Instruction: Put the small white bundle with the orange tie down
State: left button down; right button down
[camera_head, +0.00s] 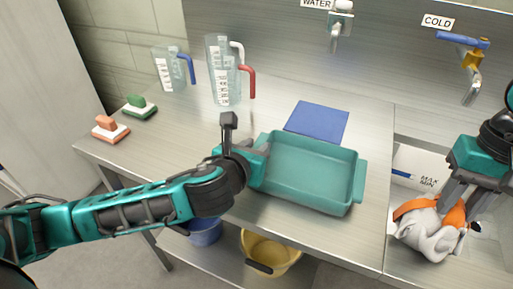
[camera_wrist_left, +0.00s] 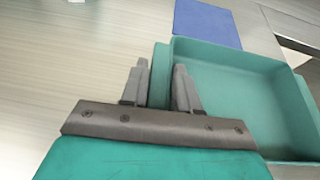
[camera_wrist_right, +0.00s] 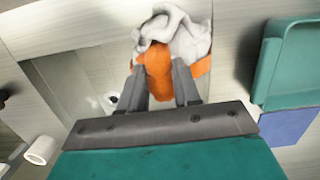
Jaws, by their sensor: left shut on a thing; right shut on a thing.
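The small white bundle (camera_head: 428,240) with its orange tie (camera_head: 408,207) hangs at the right of the head view. My right gripper (camera_head: 455,200) is shut on it at the orange tie. The right wrist view shows the white cloth (camera_wrist_right: 185,35) beyond the fingers (camera_wrist_right: 158,72), with the orange part between them. The bundle is over or in the basin area; I cannot tell whether it touches anything below. A teal tray (camera_head: 300,196) stands on the metal counter. My left gripper (camera_head: 260,150) is shut on the tray's left edge, also seen in the left wrist view (camera_wrist_left: 160,72).
A blue mat (camera_head: 318,120) lies behind the tray. Clear jugs (camera_head: 222,85) and two brushes (camera_head: 139,107) stand at the left. A white panel marked MAX MIN (camera_head: 412,165) is behind the bundle, below the cold tap (camera_head: 470,85). A yellow bucket (camera_head: 270,258) is under the counter.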

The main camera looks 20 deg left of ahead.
jog(key=w+a+r+m, duration=0.1)
jog(key=a+r+m, duration=0.25)
jog(key=a, duration=0.45)
jog(key=w+a+r+m+y, duration=0.1)
jog(key=w+a+r+m, duration=0.15)
jog(key=a+m, duration=0.45)
jog(key=a+r+m, duration=0.2)
jog(key=a+r, duration=0.2)
jog(key=a, duration=0.6)
notch_tip(320, 180, down, 9)
jog(key=shift+w+a+f+m+t, duration=0.15)
jog(key=shift+a+f+m+t, duration=0.1)
jog(key=shift+m+t, duration=0.15)
jog(key=c, duration=0.8)
grip_release()
jog(key=shift+f, duration=0.15)
